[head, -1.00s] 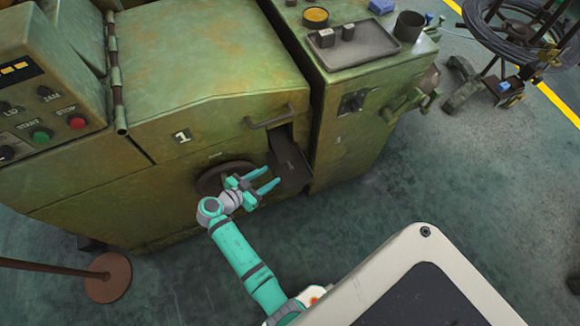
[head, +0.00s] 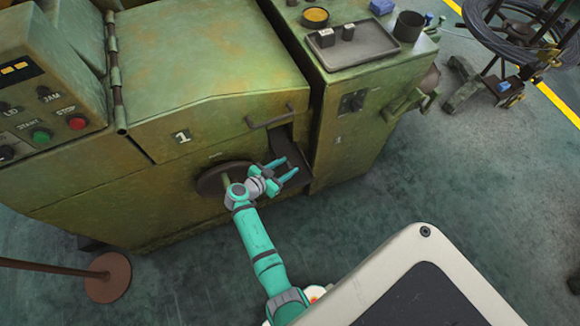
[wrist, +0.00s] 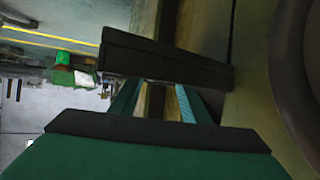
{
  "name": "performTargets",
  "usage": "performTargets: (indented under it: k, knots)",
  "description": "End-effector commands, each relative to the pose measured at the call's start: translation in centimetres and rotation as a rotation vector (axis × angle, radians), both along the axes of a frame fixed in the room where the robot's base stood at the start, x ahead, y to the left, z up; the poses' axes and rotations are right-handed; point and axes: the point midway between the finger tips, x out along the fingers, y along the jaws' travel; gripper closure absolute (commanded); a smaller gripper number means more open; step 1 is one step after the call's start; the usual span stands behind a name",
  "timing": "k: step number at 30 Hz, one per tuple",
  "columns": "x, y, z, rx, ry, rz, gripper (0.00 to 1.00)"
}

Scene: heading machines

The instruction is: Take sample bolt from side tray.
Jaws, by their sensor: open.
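My gripper (head: 286,169) is open, its two teal fingers apart and nothing seen between them. It is at the front of the green machine, beside a dark chute-like side tray (head: 292,152) below the lid handle. In the wrist view, the dark tray (wrist: 165,62) lies across the far ends of the fingers (wrist: 158,92) and hides their tips. I cannot tell whether they touch it. No bolt can be made out; the inside of the tray is mostly hidden.
A dark handwheel (head: 222,180) is close left of my gripper. The lid handle (head: 271,117) juts out above. A grey tray (head: 375,46) with two small dark blocks stands on the machine top. Open floor (head: 400,190) lies to the right.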

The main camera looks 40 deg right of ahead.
Motion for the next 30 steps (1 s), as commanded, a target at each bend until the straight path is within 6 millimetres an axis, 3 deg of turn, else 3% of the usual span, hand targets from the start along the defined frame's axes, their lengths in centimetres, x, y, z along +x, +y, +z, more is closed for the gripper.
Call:
performTargets:
  k: [6,10,11,23,30]
  knots:
    - [0.0,-0.1,0.0,0.000,0.000,0.000,0.58]
    - [0.0,-0.1,0.0,0.000,0.000,0.000,0.86]
    - [0.0,-0.1,0.0,0.000,0.000,0.000,0.88]
    - [0.0,-0.1,0.4,0.000,0.000,0.001,0.88]
    - [-0.2,0.0,3.5,0.000,-0.003,0.000,0.88]
